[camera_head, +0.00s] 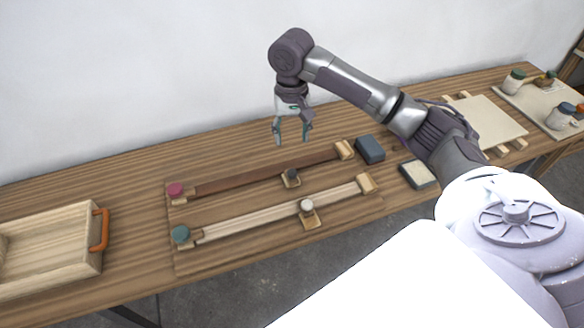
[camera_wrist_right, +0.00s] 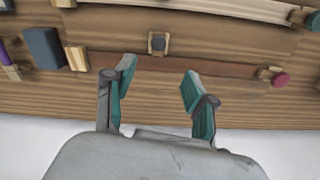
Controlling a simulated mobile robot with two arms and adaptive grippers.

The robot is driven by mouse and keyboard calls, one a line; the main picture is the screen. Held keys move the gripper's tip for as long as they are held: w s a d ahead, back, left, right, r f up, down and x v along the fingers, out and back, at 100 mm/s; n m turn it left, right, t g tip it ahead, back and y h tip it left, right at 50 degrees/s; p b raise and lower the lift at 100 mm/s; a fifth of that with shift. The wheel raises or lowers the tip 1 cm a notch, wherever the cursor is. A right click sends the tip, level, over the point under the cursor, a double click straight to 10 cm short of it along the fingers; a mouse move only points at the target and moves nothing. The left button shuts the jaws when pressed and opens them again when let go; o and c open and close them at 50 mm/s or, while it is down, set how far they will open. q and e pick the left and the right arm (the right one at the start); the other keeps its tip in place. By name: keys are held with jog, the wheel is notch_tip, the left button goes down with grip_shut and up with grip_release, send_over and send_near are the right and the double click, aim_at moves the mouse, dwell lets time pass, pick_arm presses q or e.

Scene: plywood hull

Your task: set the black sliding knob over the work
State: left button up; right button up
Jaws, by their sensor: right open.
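The black sliding knob (camera_head: 292,174) sits on a small wooden carriage at the front edge of the dark brown rail (camera_head: 240,174), toward its right half. In the right wrist view the black knob (camera_wrist_right: 158,42) shows above the rail (camera_wrist_right: 160,66), beyond my fingertips. My right gripper (camera_head: 292,138) is open and empty, pointing down above the table behind the dark rail. Its two teal fingers (camera_wrist_right: 158,82) stand apart in the right wrist view with nothing between them. My left gripper is in neither view.
A pale rail (camera_head: 270,216) with a white knob (camera_head: 306,205) runs in front. Red (camera_head: 176,190) and teal (camera_head: 180,234) end knobs stand at left. A dark block (camera_head: 370,149) lies right of the rails. A wooden tray (camera_head: 60,222) with an orange handle is at far left.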

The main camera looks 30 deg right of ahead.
aim_at(292, 173)
notch_tip(292, 173, down, 13)
jog(key=shift+d+f+p, duration=0.15)
jog(key=shift+f+p, duration=0.05)
jog(key=shift+p, duration=0.9)
grip_shut()
